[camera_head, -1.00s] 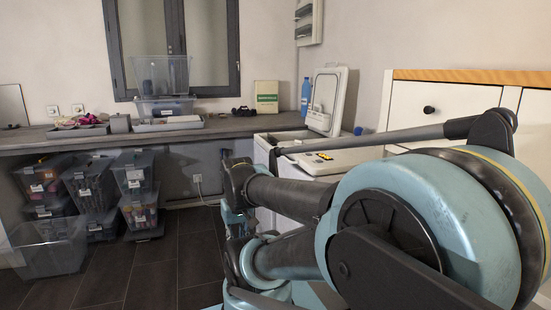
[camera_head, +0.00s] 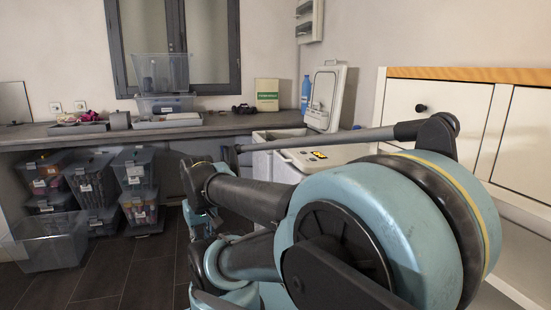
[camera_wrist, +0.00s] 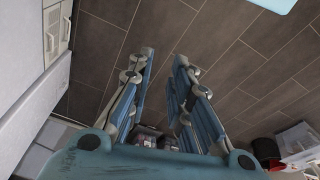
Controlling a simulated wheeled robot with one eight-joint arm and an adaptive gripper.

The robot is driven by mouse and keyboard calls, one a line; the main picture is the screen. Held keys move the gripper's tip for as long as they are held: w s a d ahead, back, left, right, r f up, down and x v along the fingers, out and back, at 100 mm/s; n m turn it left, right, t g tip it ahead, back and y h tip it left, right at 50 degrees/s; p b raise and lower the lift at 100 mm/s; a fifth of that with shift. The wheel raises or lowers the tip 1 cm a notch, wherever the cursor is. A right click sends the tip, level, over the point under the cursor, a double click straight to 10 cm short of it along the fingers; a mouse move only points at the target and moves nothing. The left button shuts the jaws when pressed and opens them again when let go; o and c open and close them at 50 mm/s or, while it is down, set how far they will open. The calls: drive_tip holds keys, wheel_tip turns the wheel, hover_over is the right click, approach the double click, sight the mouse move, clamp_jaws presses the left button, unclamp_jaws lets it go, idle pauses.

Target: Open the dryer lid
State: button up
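Two white top-loading machines stand side by side at the centre right of the head view. The far one has its lid (camera_head: 325,98) raised upright. The nearer one has a shut top (camera_head: 300,162) with a dark and yellow marked panel (camera_head: 320,155); my arm covers much of it. I cannot tell by label which is the dryer. In the wrist view my gripper (camera_wrist: 163,60) is open and empty, its blue fingers apart above the dark floor. A white front with a handle (camera_wrist: 52,40) is left of it, apart from the fingers. The head view does not show the fingers clearly.
A white cabinet with a wooden top (camera_head: 470,75) stands at the right. Several clear bins (camera_head: 90,185) are stacked beneath. The dark floor (camera_head: 110,270) at lower left has free room.

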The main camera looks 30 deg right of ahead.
drive_tip(key=w+d+r+g+h, duration=0.1)
drive_tip(key=w+d+r+h, duration=0.3)
drive_tip(key=w+d+r, duration=0.3)
drive_tip(key=w+d+r+g+h, duration=0.1)
drive_tip(key=w+d+r+h, duration=0.35)
drive_tip(key=w+d, duration=0.5)
drive_tip(key=w+d+r+m+g+h, duration=0.1)
drive_tip(key=w+d+g+h, duration=0.15)
drive_tip(key=w+d, duration=0.55)
drive_tip(key=w+d+r+m+g+h, duration=0.15)
drive_tip(key=w+d+h, duration=0.3)
drive_tip(key=w, duration=0.65)
drive_tip(key=x, duration=1.8)
drive_tip(key=shift+s, duration=0.1)
clamp_jaws()
